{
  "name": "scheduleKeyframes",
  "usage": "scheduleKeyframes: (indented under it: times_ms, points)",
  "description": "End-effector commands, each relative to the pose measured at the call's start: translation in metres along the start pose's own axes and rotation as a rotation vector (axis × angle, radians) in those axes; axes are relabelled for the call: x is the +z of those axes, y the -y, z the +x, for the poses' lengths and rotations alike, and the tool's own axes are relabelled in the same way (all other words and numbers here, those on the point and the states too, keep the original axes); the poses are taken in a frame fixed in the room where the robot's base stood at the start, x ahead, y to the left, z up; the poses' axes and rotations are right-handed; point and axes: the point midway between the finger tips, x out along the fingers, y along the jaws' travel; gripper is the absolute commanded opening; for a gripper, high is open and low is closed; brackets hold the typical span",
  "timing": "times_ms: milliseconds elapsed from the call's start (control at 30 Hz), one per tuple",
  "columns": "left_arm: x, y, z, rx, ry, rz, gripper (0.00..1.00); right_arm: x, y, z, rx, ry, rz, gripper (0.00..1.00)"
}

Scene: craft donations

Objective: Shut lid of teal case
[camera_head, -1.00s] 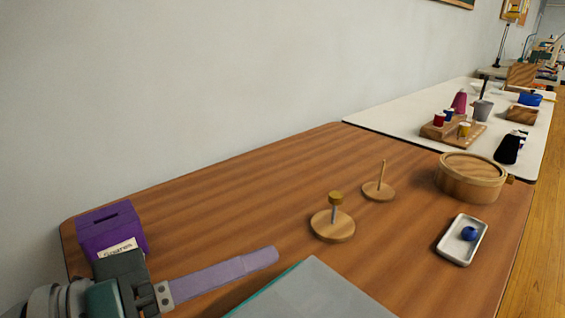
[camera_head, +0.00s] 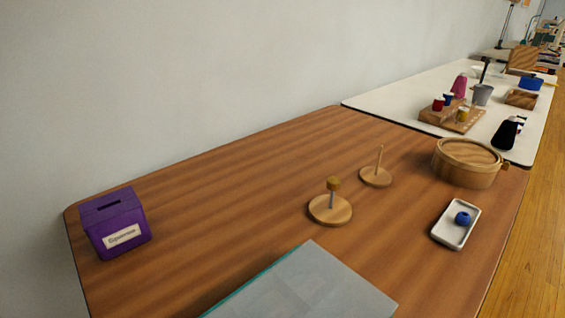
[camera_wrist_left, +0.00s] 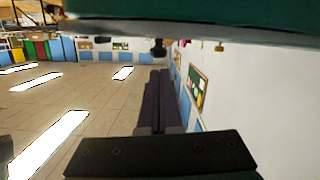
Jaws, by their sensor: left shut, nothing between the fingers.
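The teal case (camera_head: 305,285) lies at the bottom edge of the head view, on the wooden table. Its broad grey top looks flat, with a thin teal edge on the left. Its near part is cut off, so I cannot tell whether the lid is fully down. My left gripper (camera_wrist_left: 157,75) shows only in the left wrist view, its two purple fingers shut together with nothing between them. A dark green surface fills the top of that view; I cannot tell what it is. My right gripper is in neither view.
On the wooden table (camera_head: 230,190) stand a purple donation box (camera_head: 115,222), two wooden spindle stands (camera_head: 330,209) (camera_head: 376,177), a white tray (camera_head: 446,237) with a blue ball (camera_head: 463,218), and a round wooden box (camera_head: 467,163). The table's middle left is bare.

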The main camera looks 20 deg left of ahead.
Motion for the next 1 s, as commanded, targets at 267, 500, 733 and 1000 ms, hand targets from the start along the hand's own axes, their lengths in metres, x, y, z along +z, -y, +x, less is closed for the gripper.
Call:
scheduleKeyframes:
  times_ms: [267,500,733,1000]
  points:
    - [0.011,-0.002,0.002,0.0,0.0,-0.003,0.0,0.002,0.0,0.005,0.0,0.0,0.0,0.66]
    - [0.012,-0.003,0.002,0.0,-0.001,-0.004,0.0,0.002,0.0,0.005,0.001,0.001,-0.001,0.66]
    - [0.011,-0.003,0.002,0.0,-0.001,-0.004,0.0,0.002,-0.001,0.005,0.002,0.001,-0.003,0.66]
    - [-0.007,-0.003,0.002,0.0,-0.001,-0.004,0.0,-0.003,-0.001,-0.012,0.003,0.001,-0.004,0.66]
